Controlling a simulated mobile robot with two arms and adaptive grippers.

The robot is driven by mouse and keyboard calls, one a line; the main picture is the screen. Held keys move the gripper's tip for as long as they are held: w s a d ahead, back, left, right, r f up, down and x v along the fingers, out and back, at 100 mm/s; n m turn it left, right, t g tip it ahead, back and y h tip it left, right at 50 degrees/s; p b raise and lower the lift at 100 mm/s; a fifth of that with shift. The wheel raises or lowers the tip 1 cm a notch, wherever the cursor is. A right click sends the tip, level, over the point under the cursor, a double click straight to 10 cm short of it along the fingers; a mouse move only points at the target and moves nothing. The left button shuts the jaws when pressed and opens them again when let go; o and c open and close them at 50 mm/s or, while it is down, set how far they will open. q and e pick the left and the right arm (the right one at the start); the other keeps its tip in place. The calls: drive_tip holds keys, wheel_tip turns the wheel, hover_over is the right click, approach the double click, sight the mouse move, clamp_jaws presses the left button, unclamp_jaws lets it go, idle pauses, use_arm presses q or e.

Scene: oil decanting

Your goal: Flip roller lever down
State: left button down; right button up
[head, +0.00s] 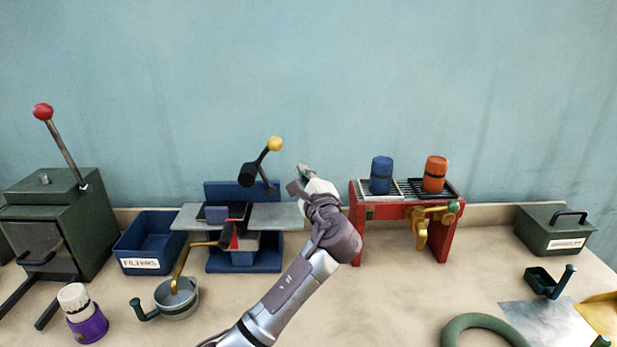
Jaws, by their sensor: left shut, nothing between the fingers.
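The roller lever (264,155) is a black arm with a yellow ball knob (275,144) at its top end. It slants up to the right from a black cylinder (248,175) above the blue press-like machine (245,190). My left gripper (304,170) is shut and empty, just right of and lower than the yellow knob, with a visible gap in the picture. My wrist hides part of the machine's right side. My right gripper is not in view.
A grey plate (290,215) sticks out from the machine. A red stand (446,240) with blue and orange canisters is right of my arm. A blue FILTERS bin (150,240) and a green box with a red-knobbed lever (42,112) stand left. The wall behind is bare.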

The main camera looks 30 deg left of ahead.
sight(272, 149)
use_arm(q)
drive_tip(key=w+a+r+p, duration=0.2)
drive_tip(key=a, duration=0.4)
drive_tip(key=shift+w, duration=0.1)
drive_tip(key=shift+a, duration=0.1)
drive_tip(key=shift+s+a+r+n+g+p, duration=0.25)
drive_tip(key=shift+s+a+n, duration=0.2)
drive_tip(key=shift+a+n, duration=0.2)
drive_tip(key=shift+s+a+r+n+g+p, duration=0.15)
drive_tip(key=shift+s+a+r+n+p, duration=0.1)
drive_tip(key=shift+s+a+n, duration=0.4)
drive_tip(key=s+a+f+n+h+p, duration=0.1)
drive_tip(key=s+a+f+n, duration=0.1)
drive_tip(key=a+n, duration=0.3)
drive_tip(key=s+a+f+n+g+h+p, duration=0.1)
drive_tip(key=s+a+f+n+h+p, duration=0.1)
drive_tip(key=s+a+n, duration=0.2)
drive_tip(key=shift+s+a+f+n, duration=0.15)
drive_tip(key=shift+a+f+n, duration=0.1)
drive_tip(key=shift+a+n, duration=0.35)
